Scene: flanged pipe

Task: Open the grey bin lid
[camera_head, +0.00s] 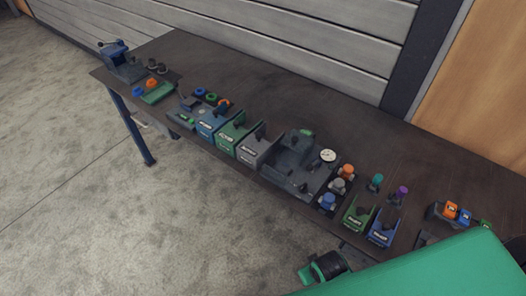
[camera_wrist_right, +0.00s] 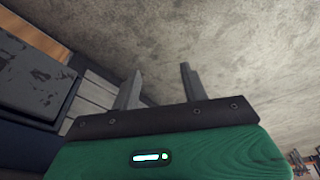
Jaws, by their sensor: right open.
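The grey bin (camera_head: 255,152) sits in a row on the dark workbench in the head view, right of a green bin and left of a grey fixture. A small dark knob-like part shows at its top. The picture is too small to tell how its lid stands. My right gripper (camera_wrist_right: 160,82) shows in the right wrist view with its two grey fingers apart and nothing between them. Behind the fingers there is concrete floor, and the grey bin is not in that view. My left gripper is in neither view.
On the workbench (camera_head: 200,68), a blue bin (camera_head: 211,124) and a green bin (camera_head: 233,135) stand left of the grey bin. A grey fixture (camera_head: 298,165) with a dial stands to its right. A vise (camera_head: 122,62) is at the far left. The bench's back strip is clear.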

